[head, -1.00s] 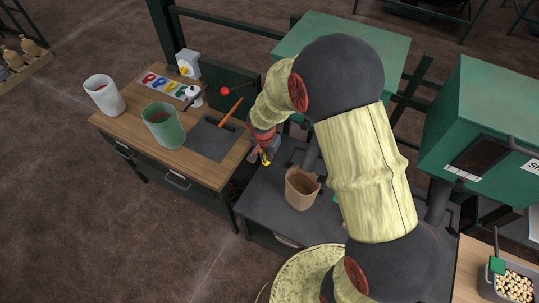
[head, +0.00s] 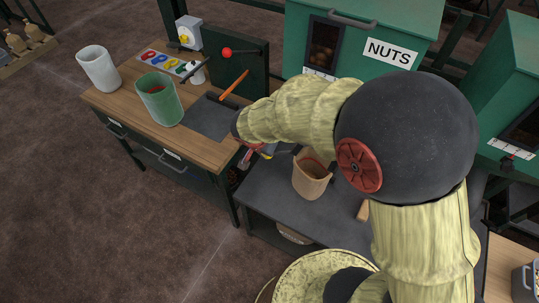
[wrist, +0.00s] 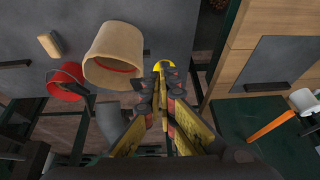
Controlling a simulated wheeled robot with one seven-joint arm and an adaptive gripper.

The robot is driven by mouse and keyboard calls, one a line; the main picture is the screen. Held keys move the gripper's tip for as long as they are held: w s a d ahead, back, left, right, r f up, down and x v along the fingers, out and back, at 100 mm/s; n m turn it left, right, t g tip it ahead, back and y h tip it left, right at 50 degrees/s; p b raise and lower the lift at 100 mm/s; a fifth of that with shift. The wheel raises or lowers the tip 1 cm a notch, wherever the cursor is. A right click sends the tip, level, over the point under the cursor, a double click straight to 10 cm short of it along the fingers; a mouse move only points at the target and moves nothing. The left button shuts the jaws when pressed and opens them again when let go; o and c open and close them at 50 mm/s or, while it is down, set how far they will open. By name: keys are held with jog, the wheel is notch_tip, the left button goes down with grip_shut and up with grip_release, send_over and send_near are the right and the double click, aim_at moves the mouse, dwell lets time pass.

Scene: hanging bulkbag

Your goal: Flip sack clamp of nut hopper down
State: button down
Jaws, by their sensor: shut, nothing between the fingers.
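The nut hopper (head: 372,62) is green, with a NUTS label and a dark window, at the upper right of the head view. A tan open sack (head: 313,180) with red inside is below it; it also shows in the wrist view (wrist: 110,62). Dark pieces flank its rim; I cannot tell whether they are the sack clamp. My gripper (wrist: 166,68) is shut and empty beside the sack rim, near a small yellow piece I cannot identify. In the head view my arm mostly hides it. A red part with a black lever (wrist: 65,82) is left of the sack.
A wooden bench at left holds a white bin (head: 99,68), a green bin (head: 160,100), a dark mat (head: 208,120) and an orange-handled tool (head: 234,83). Another green hopper (head: 515,85) stands at right. A small wooden block (head: 363,210) lies on the dark table (head: 285,210).

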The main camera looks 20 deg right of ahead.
notch_tip(320, 180, down, 9)
jog(key=s+a+b, duration=0.1)
jog(key=b, duration=1.2)
jog(key=shift+s+a+t+h, duration=0.15)
jog(key=shift+t+h, duration=0.15)
jog(key=shift+r, duration=0.15)
